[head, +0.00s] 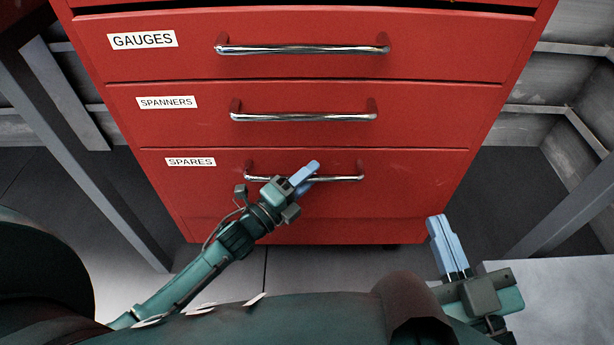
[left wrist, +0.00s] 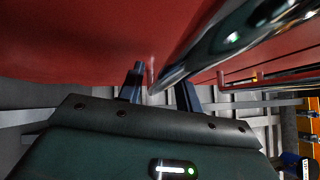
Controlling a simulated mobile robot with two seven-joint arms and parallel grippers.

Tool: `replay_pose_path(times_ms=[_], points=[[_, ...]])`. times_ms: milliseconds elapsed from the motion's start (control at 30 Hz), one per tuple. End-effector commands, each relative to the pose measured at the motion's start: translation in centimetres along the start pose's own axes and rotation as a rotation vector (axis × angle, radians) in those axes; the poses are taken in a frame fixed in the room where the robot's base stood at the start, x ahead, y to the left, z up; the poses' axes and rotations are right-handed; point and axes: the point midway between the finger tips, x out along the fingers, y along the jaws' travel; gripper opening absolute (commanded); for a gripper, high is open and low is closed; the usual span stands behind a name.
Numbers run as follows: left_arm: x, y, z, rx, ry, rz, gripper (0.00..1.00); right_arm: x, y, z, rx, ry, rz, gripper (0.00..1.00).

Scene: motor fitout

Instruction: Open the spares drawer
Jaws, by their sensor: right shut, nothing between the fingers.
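The spares drawer (head: 400,205) is the lowest labelled red drawer of the cabinet, marked by a white SPARES label (head: 190,162). Its front is flush with the drawers above, so it is closed. Its chrome bar handle (head: 345,178) runs across the upper front. My left gripper (head: 305,175) is at the middle of this handle. In the left wrist view the handle (left wrist: 225,38) runs down between two spread dark fingers, with a gap visible beside it; the contact is unclear. My right gripper (head: 445,243) is shut and empty, right of the cabinet's lower front.
Above are the closed gauges drawer (head: 440,48) and spanners drawer (head: 430,112), each with a chrome handle. Grey metal legs (head: 85,165) stand at left and another (head: 565,210) at right. Bare floor shows before the cabinet. A light grey surface (head: 560,300) is at lower right.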

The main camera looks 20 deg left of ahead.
Motion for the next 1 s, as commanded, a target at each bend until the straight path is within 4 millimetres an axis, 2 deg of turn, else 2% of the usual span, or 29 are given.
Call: replay_pose_path(times_ms=[67, 400, 1000], points=[[-0.02, 0.0, 0.0, 0.0, 0.0, 0.0, 0.28, 0.0, -0.01, -0.04, -0.001, 0.001, -0.001, 0.0], [-0.04, 0.0, 0.01, 0.0, 0.0, 0.0, 0.0, 0.0, -0.01, -0.08, -0.003, 0.002, -0.002, 0.0], [-0.29, -0.13, -0.25, 0.0, 0.0, 0.0, 0.0, 0.06, 0.05, -0.37, -0.008, 0.004, -0.002, 0.0]])
